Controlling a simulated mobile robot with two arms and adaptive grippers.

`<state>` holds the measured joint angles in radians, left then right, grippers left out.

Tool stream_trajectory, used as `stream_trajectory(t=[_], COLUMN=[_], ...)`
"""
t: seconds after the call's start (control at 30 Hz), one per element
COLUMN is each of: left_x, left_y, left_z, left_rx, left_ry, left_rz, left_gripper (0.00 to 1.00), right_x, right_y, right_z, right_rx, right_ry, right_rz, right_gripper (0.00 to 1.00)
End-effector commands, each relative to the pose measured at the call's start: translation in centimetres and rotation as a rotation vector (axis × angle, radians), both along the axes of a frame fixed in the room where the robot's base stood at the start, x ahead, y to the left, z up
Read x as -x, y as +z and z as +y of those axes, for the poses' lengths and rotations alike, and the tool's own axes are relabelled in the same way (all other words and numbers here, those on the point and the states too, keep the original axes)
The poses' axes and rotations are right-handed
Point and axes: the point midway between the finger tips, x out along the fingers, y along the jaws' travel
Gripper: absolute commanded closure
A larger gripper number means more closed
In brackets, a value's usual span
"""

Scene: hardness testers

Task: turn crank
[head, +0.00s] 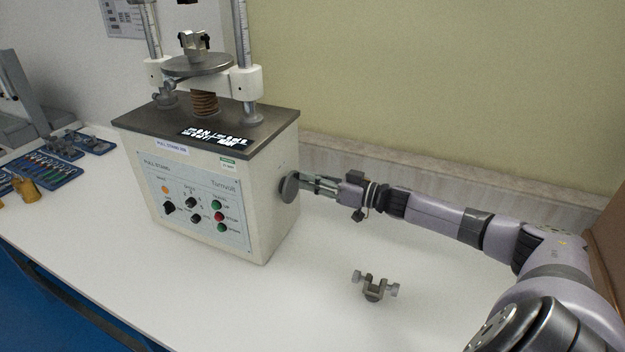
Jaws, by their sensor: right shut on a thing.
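The crank is a round grey disc (289,187) on the right side wall of the cream pull-stand machine (255,215). My right gripper (308,183) reaches in from the right at the height of the disc. Its fingers are shut at the disc's outer side, on what looks like the crank's handle. The handle itself is mostly hidden by the fingers. My left gripper is not in view.
A small metal clamp fixture (374,287) lies on the white table (300,310) in front of my right arm. Blue tool trays (45,170) and a yellow object (26,188) are at the left. A wall runs close behind the machine and arm.

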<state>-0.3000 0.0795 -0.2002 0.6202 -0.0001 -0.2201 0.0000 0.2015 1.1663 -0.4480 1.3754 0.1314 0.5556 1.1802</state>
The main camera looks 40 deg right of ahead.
Motion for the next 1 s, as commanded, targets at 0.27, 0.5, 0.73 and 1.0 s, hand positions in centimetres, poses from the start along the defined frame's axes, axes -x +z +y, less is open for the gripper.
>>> stream_trajectory(t=[0.27,0.5,0.73,1.0], left_x=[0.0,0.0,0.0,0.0], left_y=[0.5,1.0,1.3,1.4], left_z=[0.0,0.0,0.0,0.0], left_rx=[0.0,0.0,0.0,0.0], left_ry=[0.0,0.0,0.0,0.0], left_rz=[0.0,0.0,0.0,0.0], left_gripper=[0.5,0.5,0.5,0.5], right_x=[0.2,0.5,0.7,0.9], right_y=[0.1,0.2,0.1,0.0], right_z=[0.4,0.9,1.4,1.8], right_rx=[0.097,0.255,0.398,0.508], right_ry=[0.0,0.001,0.0,0.001], right_rz=[-0.05,-0.132,-0.205,-0.263], right_gripper=[1.0,1.0,1.0,1.0])
